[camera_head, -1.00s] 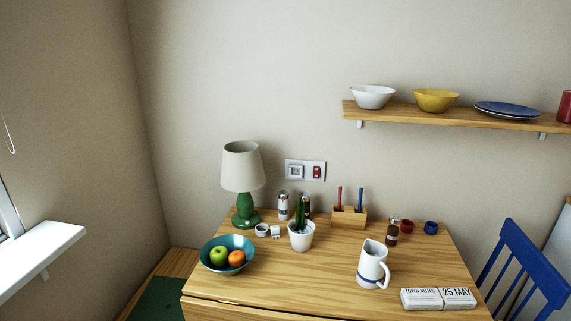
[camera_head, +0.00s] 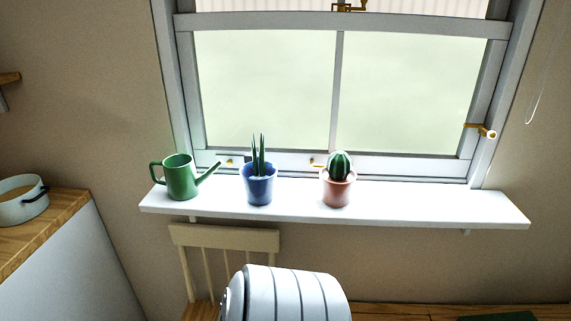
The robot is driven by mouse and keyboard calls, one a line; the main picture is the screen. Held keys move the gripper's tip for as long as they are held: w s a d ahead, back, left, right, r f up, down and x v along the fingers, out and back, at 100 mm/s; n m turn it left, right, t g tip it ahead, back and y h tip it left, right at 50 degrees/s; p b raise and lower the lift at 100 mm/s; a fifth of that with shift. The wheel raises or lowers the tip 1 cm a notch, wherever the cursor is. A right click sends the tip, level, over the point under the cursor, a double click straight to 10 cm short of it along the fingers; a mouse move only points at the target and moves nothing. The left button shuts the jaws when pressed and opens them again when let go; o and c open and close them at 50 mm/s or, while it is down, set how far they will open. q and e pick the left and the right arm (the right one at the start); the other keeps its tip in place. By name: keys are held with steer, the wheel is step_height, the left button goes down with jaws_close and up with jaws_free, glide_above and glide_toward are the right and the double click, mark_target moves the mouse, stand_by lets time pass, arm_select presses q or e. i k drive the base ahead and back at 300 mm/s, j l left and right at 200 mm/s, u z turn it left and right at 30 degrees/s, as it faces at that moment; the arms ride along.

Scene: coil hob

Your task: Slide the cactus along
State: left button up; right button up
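A round green cactus (camera_head: 340,165) grows in a terracotta pot (camera_head: 338,189) on the white windowsill (camera_head: 440,207), right of the sill's middle. Clear sill lies to the right of the pot. No gripper is in view. A white rounded link of my own arm shows at the bottom centre, below the sill and apart from the cactus.
A blue pot with a spiky plant (camera_head: 259,185) and a green watering can (camera_head: 180,177) stand left of the cactus on the sill. The window (camera_head: 335,90) is behind. A pale wooden chair (camera_head: 225,240) stands below. A pan (camera_head: 22,200) sits on the left counter.

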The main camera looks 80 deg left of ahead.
mark_target(338, 178)
steer(key=u, duration=2.3)
